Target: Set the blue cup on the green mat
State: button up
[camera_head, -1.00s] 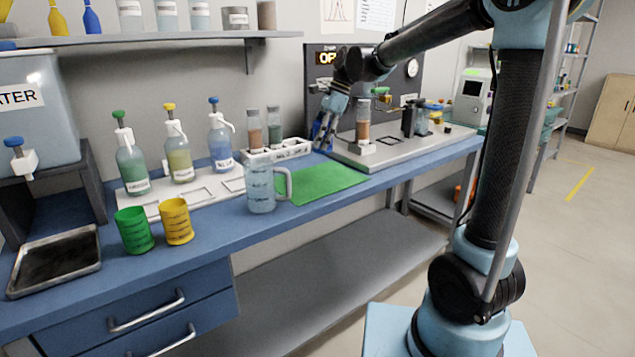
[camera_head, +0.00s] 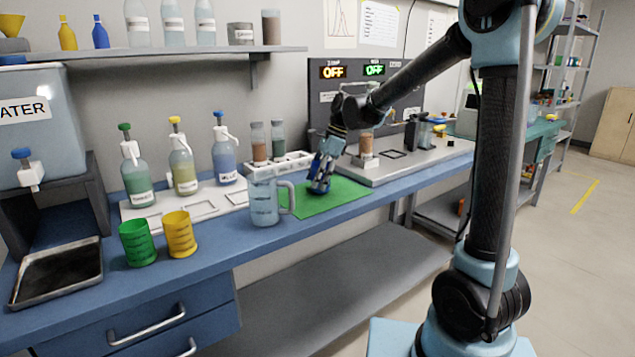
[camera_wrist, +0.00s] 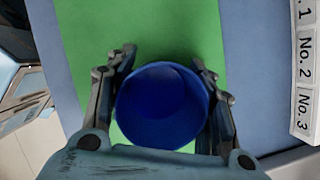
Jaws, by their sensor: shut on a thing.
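The blue cup (camera_wrist: 160,105) is between the two fingers of my gripper (camera_wrist: 160,98) in the wrist view, seen from above with its round rim facing the camera. My gripper (camera_head: 320,182) is shut on it. In the head view the fingers hide most of the cup. The green mat (camera_head: 345,196) lies flat on the blue bench, and it also shows in the wrist view (camera_wrist: 190,25) behind the cup. The cup is over or on the mat's left part; I cannot tell whether its base touches.
A clear measuring jug (camera_head: 264,203) stands close left of my gripper. A white numbered rack (camera_head: 292,163) is behind it. Green (camera_head: 137,243) and yellow (camera_head: 180,235) cups stand at left. A grey plate with apparatus (camera_head: 400,165) is at right. The mat's right part is clear.

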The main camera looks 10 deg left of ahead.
jog(key=shift+f, duration=0.4)
jog(key=shift+f, duration=0.1)
jog(key=o, duration=1.3)
jog(key=v, duration=1.2)
jog(key=s+d+f+n+t, duration=0.1)
jog(key=s+d+n, duration=0.25)
jog(key=d, duration=0.95)
jog(key=s+d+f+n+t+h, duration=0.1)
jog(key=s+d+f+n, duration=0.2)
jog(key=s+d+f, duration=0.3)
jog(key=s+d+f+n+t+h, duration=0.1)
jog(key=s+d+f+n, duration=0.2)
jog(key=s+d+f, duration=0.3)
jog(key=s+d+f+n+t+h, duration=0.1)
jog(key=s+d+f+n+h, duration=0.1)
jog(key=s+d+f, duration=0.5)
jog(key=shift+s+d+n, duration=0.2)
jog(key=shift+s+d, duration=0.15)
jog(key=shift+d, duration=0.5)
jog(key=shift+s+d+n, duration=0.25)
jog(key=shift+s+d, duration=0.1)
jog(key=shift+d, duration=0.45)
jog(key=shift+s+d+n, duration=0.2)
jog(key=shift+s+d, duration=0.1)
jog(key=shift+d, duration=0.55)
